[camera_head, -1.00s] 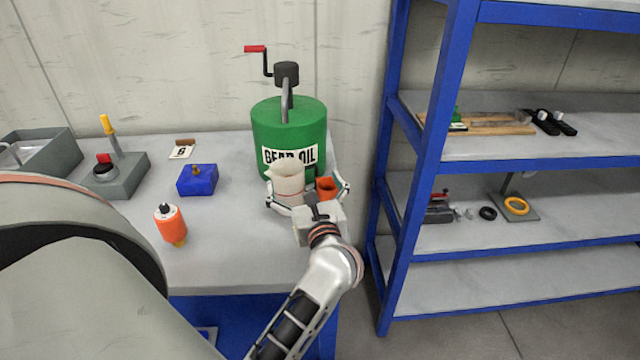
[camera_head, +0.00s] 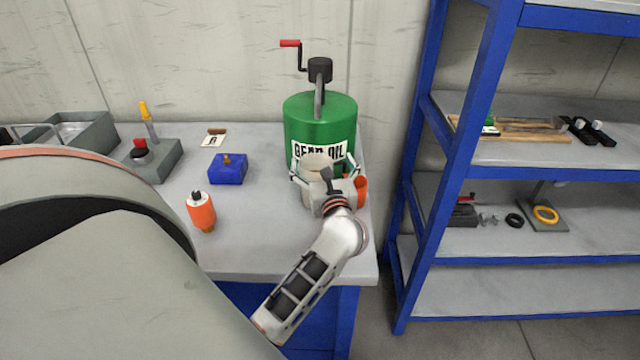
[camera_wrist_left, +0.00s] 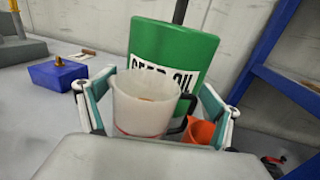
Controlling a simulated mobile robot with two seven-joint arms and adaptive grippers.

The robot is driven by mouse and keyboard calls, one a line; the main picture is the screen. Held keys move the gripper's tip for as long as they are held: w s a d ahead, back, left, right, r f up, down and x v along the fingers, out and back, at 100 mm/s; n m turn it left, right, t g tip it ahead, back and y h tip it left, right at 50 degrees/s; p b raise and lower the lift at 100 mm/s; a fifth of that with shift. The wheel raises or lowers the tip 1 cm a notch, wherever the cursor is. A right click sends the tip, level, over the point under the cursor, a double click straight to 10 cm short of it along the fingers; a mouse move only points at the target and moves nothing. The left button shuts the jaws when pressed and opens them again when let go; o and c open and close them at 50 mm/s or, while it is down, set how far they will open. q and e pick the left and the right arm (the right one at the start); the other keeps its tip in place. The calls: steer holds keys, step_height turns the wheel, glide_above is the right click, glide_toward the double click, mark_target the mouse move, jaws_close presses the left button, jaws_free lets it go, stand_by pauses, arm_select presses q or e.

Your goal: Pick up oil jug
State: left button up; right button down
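The oil jug is a translucent white jug (camera_wrist_left: 143,104) with a dark handle on its right. It stands upright in front of the green gear oil drum (camera_head: 320,115). In the head view the jug (camera_head: 317,160) is partly hidden behind my left gripper (camera_head: 325,173). In the wrist view the left gripper (camera_wrist_left: 153,105) is open, with one finger on each side of the jug. A narrow gap shows at the left finger, and the handle is close to the right finger. My right gripper is not in view.
An orange cup (camera_head: 361,190) stands just right of the jug, close to the right finger. A blue-framed shelf (camera_head: 455,150) rises at the right.

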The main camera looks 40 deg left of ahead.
arm_select(q)
steer(key=c, duration=2.1)
steer(key=shift+f, duration=0.1)
